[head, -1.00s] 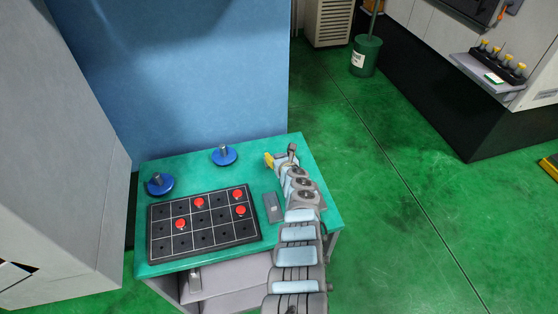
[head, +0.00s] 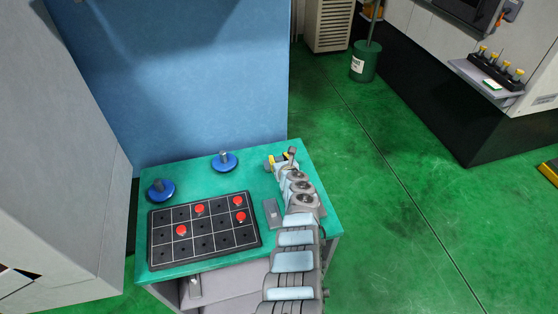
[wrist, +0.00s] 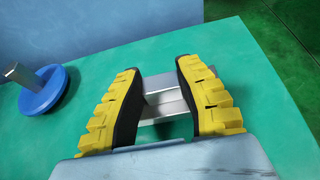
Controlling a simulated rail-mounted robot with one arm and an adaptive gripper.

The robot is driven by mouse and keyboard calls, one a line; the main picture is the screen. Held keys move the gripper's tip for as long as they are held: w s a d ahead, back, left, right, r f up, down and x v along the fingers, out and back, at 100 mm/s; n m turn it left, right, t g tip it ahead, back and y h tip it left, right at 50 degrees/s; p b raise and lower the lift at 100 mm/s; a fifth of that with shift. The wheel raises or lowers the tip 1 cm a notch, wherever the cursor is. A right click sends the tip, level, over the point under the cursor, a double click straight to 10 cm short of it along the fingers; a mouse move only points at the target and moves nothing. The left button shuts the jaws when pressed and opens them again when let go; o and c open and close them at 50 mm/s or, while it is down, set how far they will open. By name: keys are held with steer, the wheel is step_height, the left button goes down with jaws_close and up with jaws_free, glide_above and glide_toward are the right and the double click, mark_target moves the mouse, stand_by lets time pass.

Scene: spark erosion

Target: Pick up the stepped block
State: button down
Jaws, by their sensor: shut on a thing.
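The stepped block (wrist: 166,98) is silvery metal with level steps. In the wrist view it sits between the two yellow-and-black fingers of my gripper (wrist: 156,75), which is shut on it. Its sides are partly hidden by the fingers. I cannot tell whether it touches the green tabletop or hangs just above it. In the head view my gripper (head: 279,159) is over the back right part of the green table (head: 190,262), and the block cannot be made out there.
A black grid tray (head: 204,242) with several red pieces lies at the front left. Two blue discs with metal posts, one at the left (head: 160,191) and one at the back (head: 224,162), stand on the table. A small grey piece (head: 271,213) lies beside my arm. A blue panel rises behind.

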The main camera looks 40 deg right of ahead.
step_height(320, 180, up, 2)
steer(key=shift+a+p, duration=0.15)
steer(key=shift+p, duration=0.2)
steer(key=shift+s+a+r+p, duration=0.2)
steer(key=shift+s+r+p, duration=0.3)
steer(key=shift+p, duration=0.05)
steer(key=shift+s+a+r+p, duration=0.2)
steer(key=shift+s+r+p, duration=0.25)
steer(key=shift+p, duration=0.1)
steer(key=w+r+p+v, duration=0.1)
steer(key=r+p+v, duration=0.1)
steer(key=p+v, duration=0.9)
steer(key=shift+v, duration=1.35)
steer(key=shift+a, duration=0.1)
